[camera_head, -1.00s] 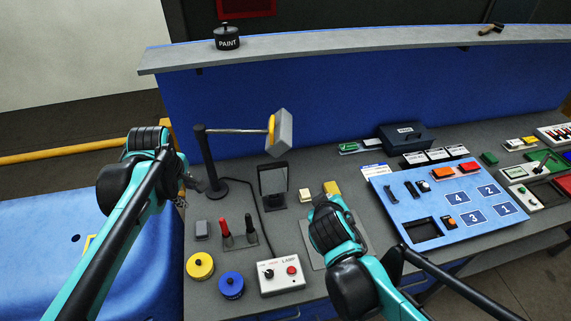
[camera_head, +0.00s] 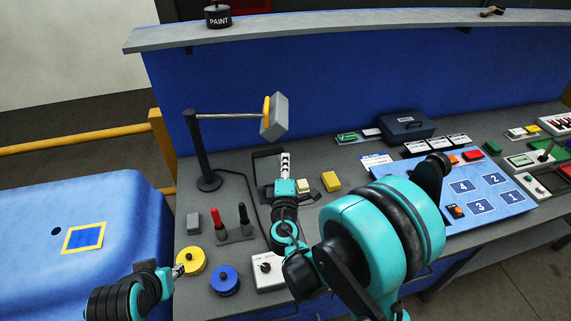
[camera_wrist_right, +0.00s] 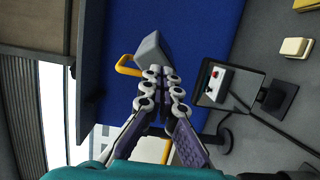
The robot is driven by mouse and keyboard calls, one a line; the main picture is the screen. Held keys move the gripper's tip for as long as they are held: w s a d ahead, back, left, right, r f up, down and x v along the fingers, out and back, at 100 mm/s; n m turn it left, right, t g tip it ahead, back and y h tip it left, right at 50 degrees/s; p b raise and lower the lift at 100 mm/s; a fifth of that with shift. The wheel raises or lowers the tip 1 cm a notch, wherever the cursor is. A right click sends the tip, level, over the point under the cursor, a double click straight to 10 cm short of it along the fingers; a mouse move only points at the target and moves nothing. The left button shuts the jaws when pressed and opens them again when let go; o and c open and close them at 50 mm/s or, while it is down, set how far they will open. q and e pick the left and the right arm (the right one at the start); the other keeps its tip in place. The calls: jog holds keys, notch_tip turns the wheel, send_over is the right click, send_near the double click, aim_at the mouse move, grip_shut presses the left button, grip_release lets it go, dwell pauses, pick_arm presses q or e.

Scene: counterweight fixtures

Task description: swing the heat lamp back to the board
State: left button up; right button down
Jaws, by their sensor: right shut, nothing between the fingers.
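The heat lamp has a black post (camera_head: 200,150), a thin horizontal rod and a grey box head (camera_head: 275,117) with a yellow handle (camera_head: 266,110). The head hangs above the back of the bench, left of the blue board (camera_head: 520,208) with numbered squares. My right gripper (camera_head: 285,161) is shut and empty, below the lamp head in the picture. In the right wrist view its fingertips (camera_wrist_right: 161,72) are just in front of the grey head (camera_wrist_right: 151,48) and yellow handle (camera_wrist_right: 127,66); contact is unclear. My left gripper (camera_head: 178,271) is beside a yellow weight (camera_head: 192,262); its jaws are too small to judge.
A framed upright mirror-like panel (camera_wrist_right: 228,87) stands behind my right gripper. The lamp control box (camera_head: 266,270) is partly hidden by my right arm. A blue weight (camera_head: 224,281) and red and black handles (camera_head: 224,221) stand nearby. A grey shelf (camera_head: 330,24) runs above the back wall.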

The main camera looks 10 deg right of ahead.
jog(key=x, duration=1)
jog(key=shift+p, duration=0.35)
jog(key=shift+w, duration=0.1)
jog(key=d+b+x, duration=0.2)
jog(key=x, duration=0.7)
jog(key=shift+d+r+b, duration=0.15)
jog(key=shift+r+b, duration=0.05)
jog(key=shift+b, duration=0.1)
